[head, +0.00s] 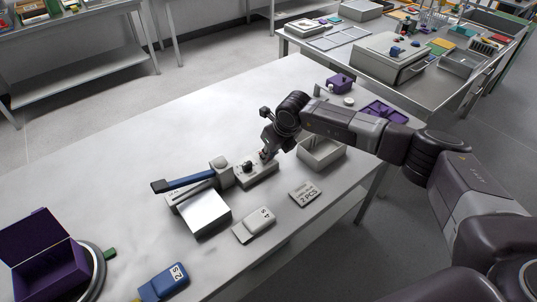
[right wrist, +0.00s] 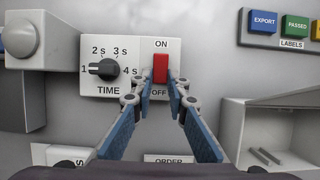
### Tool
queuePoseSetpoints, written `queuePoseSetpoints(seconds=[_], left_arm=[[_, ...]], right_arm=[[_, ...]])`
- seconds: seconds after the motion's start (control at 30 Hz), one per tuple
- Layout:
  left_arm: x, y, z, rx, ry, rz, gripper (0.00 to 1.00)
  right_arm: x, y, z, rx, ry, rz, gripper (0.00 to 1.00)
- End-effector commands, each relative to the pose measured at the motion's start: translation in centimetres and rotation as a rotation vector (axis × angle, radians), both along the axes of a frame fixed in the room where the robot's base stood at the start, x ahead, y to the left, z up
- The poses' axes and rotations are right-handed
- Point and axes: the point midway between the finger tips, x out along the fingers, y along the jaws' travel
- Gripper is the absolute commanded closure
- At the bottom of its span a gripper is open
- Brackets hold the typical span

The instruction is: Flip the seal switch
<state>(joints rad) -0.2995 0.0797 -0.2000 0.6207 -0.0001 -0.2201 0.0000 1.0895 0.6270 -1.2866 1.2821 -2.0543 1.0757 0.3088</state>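The seal switch (right wrist: 160,68) is a red rocker on a white plate in the right wrist view, between the labels ON above and OFF below. The small control box (head: 257,172) carrying it stands on the bench in the head view, where my gripper partly hides it. My right gripper (right wrist: 160,84) is open, with its two blue-padded fingers on either side of the switch's lower part; I cannot tell whether they touch it. In the head view my right gripper (head: 266,156) is just above the box. My left gripper is not in view.
A black TIME knob (right wrist: 106,69) sits left of the switch, pointing near 1. A sealer with a blue lever (head: 188,182) stands left of the box. A grey bin (head: 322,156), an order card (head: 305,194) and a purple box (head: 42,262) are also on the bench.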

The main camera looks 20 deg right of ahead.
Motion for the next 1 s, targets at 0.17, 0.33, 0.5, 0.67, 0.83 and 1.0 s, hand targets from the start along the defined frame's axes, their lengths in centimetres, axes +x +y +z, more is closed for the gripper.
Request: queuePoseSetpoints(seconds=[0.17,0.33,0.5,0.67,0.83,1.0], left_arm=[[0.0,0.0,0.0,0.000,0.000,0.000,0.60],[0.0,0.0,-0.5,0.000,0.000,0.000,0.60],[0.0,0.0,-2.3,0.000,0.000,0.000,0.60],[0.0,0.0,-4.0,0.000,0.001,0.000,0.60],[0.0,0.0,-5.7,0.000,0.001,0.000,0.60],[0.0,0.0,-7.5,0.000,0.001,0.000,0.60]], right_arm=[[0.0,0.0,0.0,-0.001,0.000,0.000,1.00],[0.3,0.0,0.0,-0.009,0.017,-0.002,1.00],[0.7,0.2,-0.1,-0.045,0.110,-0.003,1.00],[1.0,0.2,0.0,-0.077,0.201,-0.004,1.00],[1.2,0.3,0.1,-0.106,0.277,-0.004,1.00],[1.5,0.3,0.1,-0.128,0.334,-0.003,1.00]])
